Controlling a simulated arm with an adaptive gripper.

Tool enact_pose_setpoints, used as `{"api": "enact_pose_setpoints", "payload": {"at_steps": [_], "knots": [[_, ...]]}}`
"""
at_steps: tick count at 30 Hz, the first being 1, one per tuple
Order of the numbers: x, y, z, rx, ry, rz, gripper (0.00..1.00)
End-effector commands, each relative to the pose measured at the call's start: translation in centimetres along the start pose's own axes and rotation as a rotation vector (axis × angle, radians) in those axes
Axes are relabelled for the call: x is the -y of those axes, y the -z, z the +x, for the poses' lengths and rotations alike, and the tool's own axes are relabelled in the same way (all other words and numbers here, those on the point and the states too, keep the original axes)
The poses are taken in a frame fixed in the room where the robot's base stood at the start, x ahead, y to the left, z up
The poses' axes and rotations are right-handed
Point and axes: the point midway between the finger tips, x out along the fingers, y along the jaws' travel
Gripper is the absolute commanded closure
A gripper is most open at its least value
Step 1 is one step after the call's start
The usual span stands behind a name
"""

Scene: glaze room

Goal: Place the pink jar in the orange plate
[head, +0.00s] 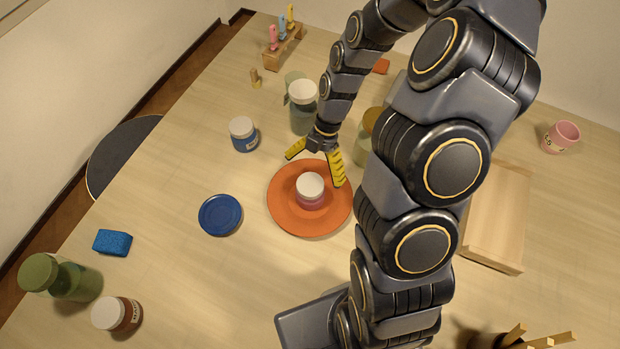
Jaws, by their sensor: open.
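The pink jar (311,203) with a white lid (310,185) stands upright on the orange plate (284,217), near its middle. The plate lies flat on the table. My gripper (317,166) has yellow fingers spread apart. It is at the far side of the jar, with one finger over the plate's far right part and the other beyond its far left rim. Nothing is between the fingers, and they look apart from the jar. My arm passes close to the plate's right side.
A blue plate (220,215) lies left of the orange plate. A blue jar (244,135) and a greenish jar (303,108) stand behind. A blue sponge (113,243), green bottle (75,281) and brown jar (117,315) are at left. A wooden board (497,220) and pink cup (561,137) are right.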

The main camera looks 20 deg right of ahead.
Motion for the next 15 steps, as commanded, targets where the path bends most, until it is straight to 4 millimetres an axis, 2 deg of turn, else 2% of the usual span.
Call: {"api": "enact_pose_setpoints", "payload": {"at_steps": [1, 7, 15], "knots": [[-0.1, -0.1, -1.4, 0.008, -0.007, -0.001, 0.15], [-0.1, 0.0, -5.3, 0.005, -0.004, -0.001, 0.15], [-0.1, 0.4, -7.9, 0.005, 0.001, 0.02, 0.15]]}}
